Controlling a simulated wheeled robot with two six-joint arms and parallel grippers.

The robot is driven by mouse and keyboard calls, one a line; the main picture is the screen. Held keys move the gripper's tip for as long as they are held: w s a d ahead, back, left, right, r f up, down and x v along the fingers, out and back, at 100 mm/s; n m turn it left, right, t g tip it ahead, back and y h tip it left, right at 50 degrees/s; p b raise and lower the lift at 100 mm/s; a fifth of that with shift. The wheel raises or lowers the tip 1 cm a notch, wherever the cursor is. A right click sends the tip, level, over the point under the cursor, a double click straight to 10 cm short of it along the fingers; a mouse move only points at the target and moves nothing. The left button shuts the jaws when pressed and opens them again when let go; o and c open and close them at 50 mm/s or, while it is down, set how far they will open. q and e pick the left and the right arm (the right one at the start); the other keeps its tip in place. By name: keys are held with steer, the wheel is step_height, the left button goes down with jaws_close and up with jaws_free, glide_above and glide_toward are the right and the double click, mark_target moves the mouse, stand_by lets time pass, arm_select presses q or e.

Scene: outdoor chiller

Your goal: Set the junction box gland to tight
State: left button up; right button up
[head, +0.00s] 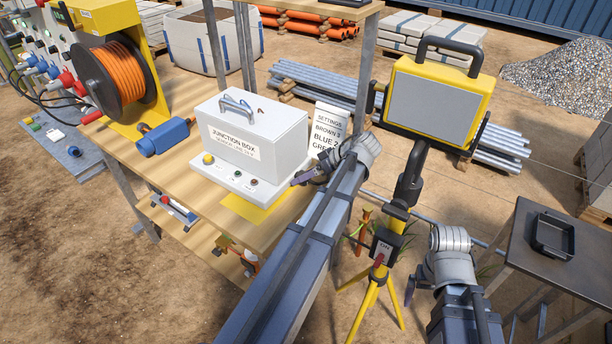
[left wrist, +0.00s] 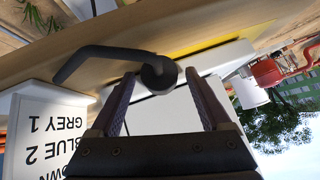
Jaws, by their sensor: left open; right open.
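The white junction box (head: 250,135) stands on the wooden bench, with a row of small coloured buttons or lamps along its front. In the left wrist view a dark round gland (left wrist: 158,74) with a bent dark arm (left wrist: 90,62) sticks out of the box's side. My left gripper (head: 303,179) is at the right end of the box. In the left wrist view its open fingers (left wrist: 160,88) stand on either side of the gland; I cannot tell whether they touch it. The gland is hidden in the head view. My right gripper (head: 410,290) is open and empty, away from the bench.
A settings sign (head: 327,128) stands close behind my left gripper. A yellow work light (head: 432,100) on a tripod stands between my arms. A dark table (head: 540,262) is at right.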

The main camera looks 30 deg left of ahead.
arm_select(q)
steer(key=p+v, duration=0.5)
steer(key=v, duration=0.3)
stand_by(0.4)
steer(key=b+x, duration=0.5)
steer(key=x, duration=0.2)
steer(key=shift+s+a+f, duration=0.1)
steer(key=shift+a+f, duration=0.05)
steer(key=shift+f, duration=0.25)
steer(key=shift+s+a+f, duration=0.1)
steer(key=shift+a, duration=0.2)
steer(key=shift+r+t, duration=0.2)
steer(key=shift+t, duration=0.1)
steer(key=shift+d, duration=0.1)
